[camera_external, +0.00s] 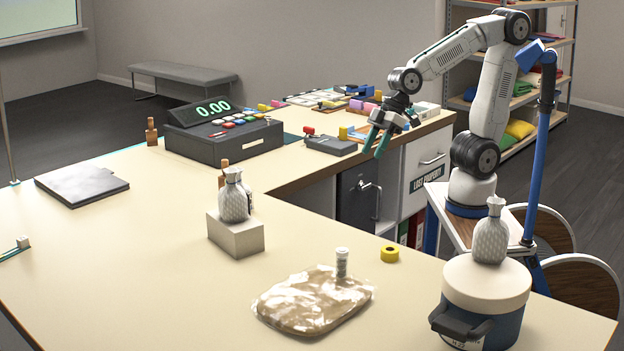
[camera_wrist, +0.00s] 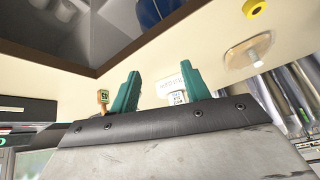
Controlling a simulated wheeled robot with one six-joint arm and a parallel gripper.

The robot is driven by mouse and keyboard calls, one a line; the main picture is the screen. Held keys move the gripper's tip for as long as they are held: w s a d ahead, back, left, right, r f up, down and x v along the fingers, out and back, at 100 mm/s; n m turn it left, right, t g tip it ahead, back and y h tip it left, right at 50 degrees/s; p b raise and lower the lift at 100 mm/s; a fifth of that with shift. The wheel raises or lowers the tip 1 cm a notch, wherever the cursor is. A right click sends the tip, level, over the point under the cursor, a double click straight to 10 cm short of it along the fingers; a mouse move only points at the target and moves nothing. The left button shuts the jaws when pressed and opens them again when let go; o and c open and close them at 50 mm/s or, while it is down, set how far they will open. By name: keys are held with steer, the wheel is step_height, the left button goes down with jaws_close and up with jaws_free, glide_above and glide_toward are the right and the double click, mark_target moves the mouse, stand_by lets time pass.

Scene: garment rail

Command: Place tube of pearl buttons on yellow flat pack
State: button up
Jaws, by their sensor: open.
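The tube of pearl buttons (camera_external: 342,263) is a small clear upright cylinder with a pale cap and whitish contents. It stands at the back right edge of a flat, shiny, plastic-wrapped tan-yellow pack (camera_external: 303,303) and appears to rest on it. The pack also shows in the wrist view (camera_wrist: 236,59), with a small pale shape on it that may be the tube. My gripper (camera_external: 373,152) is open and empty, high up near the back counter and well away from both. Its green fingers show in the wrist view (camera_wrist: 161,72) with nothing gripped between them.
A yellow tape roll (camera_external: 390,254) lies right of the tube. A cash register (camera_external: 222,137) stands at the back.

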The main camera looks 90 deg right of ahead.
steer(key=s+d+f+m+g+h, duration=0.1)
steer(key=s+d+m+g+h, duration=0.2)
steer(key=s+d, duration=1.4)
steer(key=shift+s+m+g+h, duration=0.3)
steer(key=shift+s+m+g, duration=0.3)
steer(key=shift+m, duration=0.1)
